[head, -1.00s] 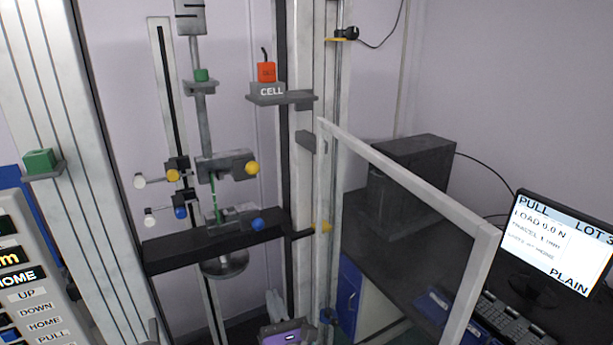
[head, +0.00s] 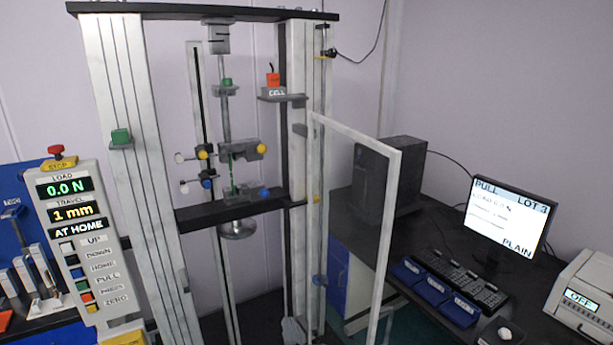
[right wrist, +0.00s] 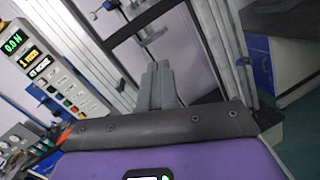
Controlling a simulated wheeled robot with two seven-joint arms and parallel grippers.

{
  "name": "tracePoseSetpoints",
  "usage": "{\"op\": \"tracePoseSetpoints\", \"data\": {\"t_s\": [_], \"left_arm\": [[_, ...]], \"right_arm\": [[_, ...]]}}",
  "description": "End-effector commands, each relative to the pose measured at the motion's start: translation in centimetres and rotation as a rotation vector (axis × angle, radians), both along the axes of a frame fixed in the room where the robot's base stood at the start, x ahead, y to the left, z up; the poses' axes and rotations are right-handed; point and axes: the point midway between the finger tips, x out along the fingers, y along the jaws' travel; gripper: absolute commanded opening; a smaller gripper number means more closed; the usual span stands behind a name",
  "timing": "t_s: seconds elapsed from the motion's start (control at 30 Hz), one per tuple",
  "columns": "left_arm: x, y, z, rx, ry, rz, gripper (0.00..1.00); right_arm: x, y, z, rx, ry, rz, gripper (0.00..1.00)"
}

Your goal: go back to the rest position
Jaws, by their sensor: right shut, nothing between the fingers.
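My right gripper (head: 292,329) shows at the bottom edge of the head view, in front of the machine frame and below its crossbeam. Only its grey fingers show there. In the right wrist view its fingers (right wrist: 158,86) are together and empty, beyond my purple wrist. It appears apart from the machine. The testing machine (head: 150,190) stands upright with a thin green specimen (head: 231,170) between its grips. My left gripper is not in view.
A clear guard door (head: 390,230) stands open right of the machine. A control panel (head: 75,235) reads AT HOME. A dark bench with a monitor (head: 507,215), keyboard (head: 460,278) and blue trays (head: 447,300) is at right. A white device (head: 585,300) reads OFF.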

Motion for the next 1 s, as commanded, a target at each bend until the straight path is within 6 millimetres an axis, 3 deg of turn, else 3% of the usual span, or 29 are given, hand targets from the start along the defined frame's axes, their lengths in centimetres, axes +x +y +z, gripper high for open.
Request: {"op": "tracePoseSetpoints", "data": {"t_s": [0.17,0.27,0.37,0.53,0.7,0.83,1.0], "left_arm": [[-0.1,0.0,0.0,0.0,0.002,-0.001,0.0],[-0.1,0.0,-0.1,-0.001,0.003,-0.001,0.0],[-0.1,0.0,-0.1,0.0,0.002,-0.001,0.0],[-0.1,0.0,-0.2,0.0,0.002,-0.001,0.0],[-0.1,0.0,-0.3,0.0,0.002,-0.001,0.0],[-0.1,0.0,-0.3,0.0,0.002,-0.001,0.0],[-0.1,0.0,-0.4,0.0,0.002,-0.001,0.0]], "right_arm": [[1.0,-4.2,-5.9,0.147,0.186,-0.093,0.0],[1.0,-7.2,-10.2,0.268,0.319,-0.174,0.0],[0.1,-11.0,-16.0,0.445,0.487,-0.298,0.0],[-4.7,-16.7,-26.4,0.855,0.779,-0.599,0.0],[-11.7,-19.1,-34.0,1.3,0.982,-0.949,0.0],[-17.0,-18.9,-37.4,1.638,1.068,-1.238,0.0],[-22.5,-17.0,-39.1,2.059,1.091,-1.628,0.0]]}}
